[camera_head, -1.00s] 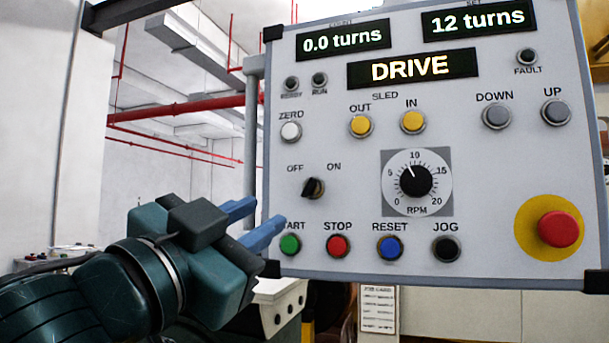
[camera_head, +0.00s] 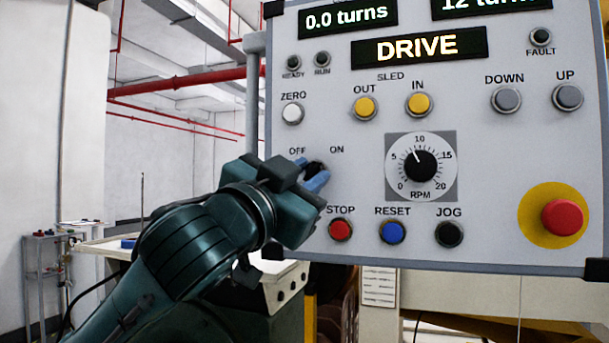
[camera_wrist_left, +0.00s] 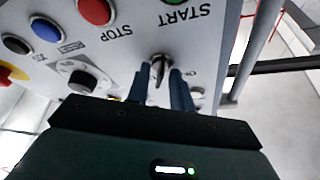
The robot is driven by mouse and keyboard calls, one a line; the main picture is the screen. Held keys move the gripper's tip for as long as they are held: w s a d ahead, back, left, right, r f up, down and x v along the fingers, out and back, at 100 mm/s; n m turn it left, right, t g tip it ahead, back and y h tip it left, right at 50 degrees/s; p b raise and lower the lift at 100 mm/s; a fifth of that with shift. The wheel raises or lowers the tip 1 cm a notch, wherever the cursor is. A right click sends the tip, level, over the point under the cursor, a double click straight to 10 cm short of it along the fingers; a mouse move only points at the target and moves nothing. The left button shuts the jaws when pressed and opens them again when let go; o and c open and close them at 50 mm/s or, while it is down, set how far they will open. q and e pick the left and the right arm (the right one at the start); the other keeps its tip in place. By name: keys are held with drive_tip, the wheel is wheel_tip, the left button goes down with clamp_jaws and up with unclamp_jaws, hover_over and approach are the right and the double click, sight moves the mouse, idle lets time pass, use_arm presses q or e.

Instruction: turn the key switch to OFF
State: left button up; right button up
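The key switch (camera_head: 316,166) is a small black knob on the grey control panel (camera_head: 360,270), below the OFF and ON labels. My left gripper (camera_head: 309,173) is at the switch, with its blue fingers close to the panel. The left wrist view shows the dark switch handle (camera_wrist_left: 159,70) between the two fingertips (camera_wrist_left: 160,86), one finger on each side, apart from each other. The fingers partly hide the switch in the head view, and I cannot tell exactly which label it points to. My right gripper is not in view.
Below the switch are the red STOP button (camera_head: 340,229), blue RESET button (camera_head: 392,231) and black JOG button (camera_head: 449,233). My left gripper hides the green START button in the head view. The RPM dial (camera_head: 420,166) is to the right. A red emergency button (camera_head: 562,217) sits at the far right.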

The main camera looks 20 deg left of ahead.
use_arm(q)
clamp_jaws()
